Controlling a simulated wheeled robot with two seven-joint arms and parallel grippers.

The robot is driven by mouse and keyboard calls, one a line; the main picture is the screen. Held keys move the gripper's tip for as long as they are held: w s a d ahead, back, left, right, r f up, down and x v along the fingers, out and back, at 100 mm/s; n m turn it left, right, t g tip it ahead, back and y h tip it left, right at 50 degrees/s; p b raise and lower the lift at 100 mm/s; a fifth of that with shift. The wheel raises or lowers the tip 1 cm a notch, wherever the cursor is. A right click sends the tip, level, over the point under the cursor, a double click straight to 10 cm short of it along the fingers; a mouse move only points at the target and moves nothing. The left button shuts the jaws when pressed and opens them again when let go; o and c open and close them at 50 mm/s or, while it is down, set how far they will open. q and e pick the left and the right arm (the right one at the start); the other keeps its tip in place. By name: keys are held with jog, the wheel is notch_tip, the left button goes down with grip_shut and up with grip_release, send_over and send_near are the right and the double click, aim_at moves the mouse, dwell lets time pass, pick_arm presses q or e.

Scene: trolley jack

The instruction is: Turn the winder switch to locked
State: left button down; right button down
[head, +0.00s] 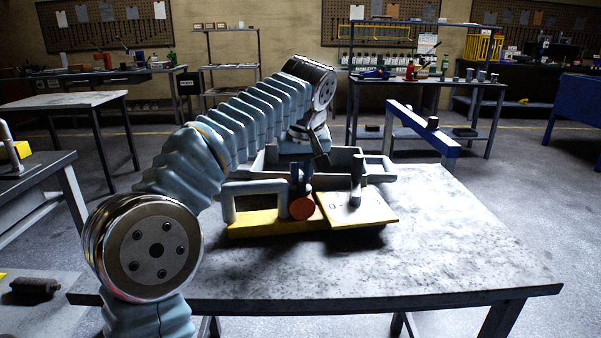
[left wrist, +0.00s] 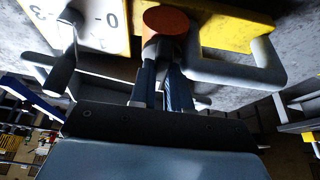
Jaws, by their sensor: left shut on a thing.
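A jack-like device with a grey frame and yellow base (head: 265,225) stands on the table. On its front is an orange round knob (head: 302,208), also in the left wrist view (left wrist: 166,20). Beside it is a pale plate (head: 345,208) with a printed 0 and other marks, and a grey upright lever (head: 357,182). The lever also shows in the left wrist view (left wrist: 63,70). I cannot tell which part is labelled the winder switch. My left gripper (left wrist: 162,80) is shut on the orange-capped knob; its fingers hide the stem. My right gripper is not in view.
The pale tabletop (head: 470,240) is clear to the right and in front. A blue bar with a dark knob (head: 422,132) stands behind the device at right. Benches (head: 430,85) and shelves line the back.

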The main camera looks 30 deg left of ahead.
pick_arm(q)
jog(key=shift+n, duration=0.3)
dwell(0.4)
jog(key=c, duration=1.1)
grip_release()
